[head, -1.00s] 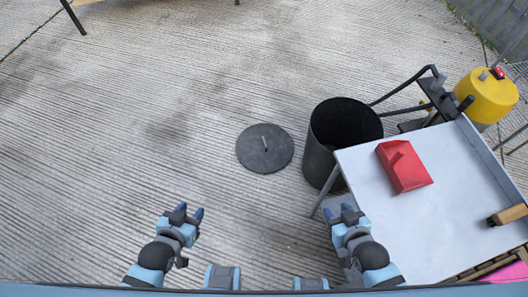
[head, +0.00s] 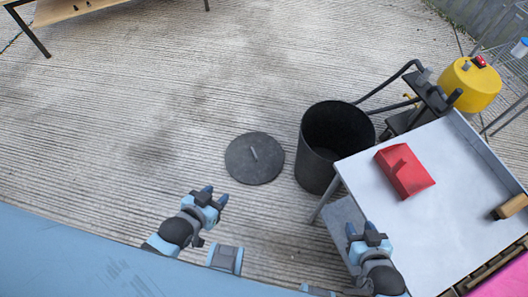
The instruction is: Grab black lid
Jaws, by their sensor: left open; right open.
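The black lid (head: 254,158) is a flat dark disc with a small upright grey handle at its middle. It lies on the ribbed concrete ground, left of the open black bin (head: 314,160). My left gripper (head: 214,196) is open and empty, below and left of the lid in the head view, apart from it. My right gripper (head: 359,229) is open and empty, beside the left side of the table and well right of the lid.
A light grey table (head: 440,211) stands at the right with a red box (head: 405,171) and a wooden-handled brush (head: 512,206) on it. A yellow tank machine (head: 470,86) is behind it. A wooden-topped table (head: 70,10) is at the far left. Ground left of the lid is clear.

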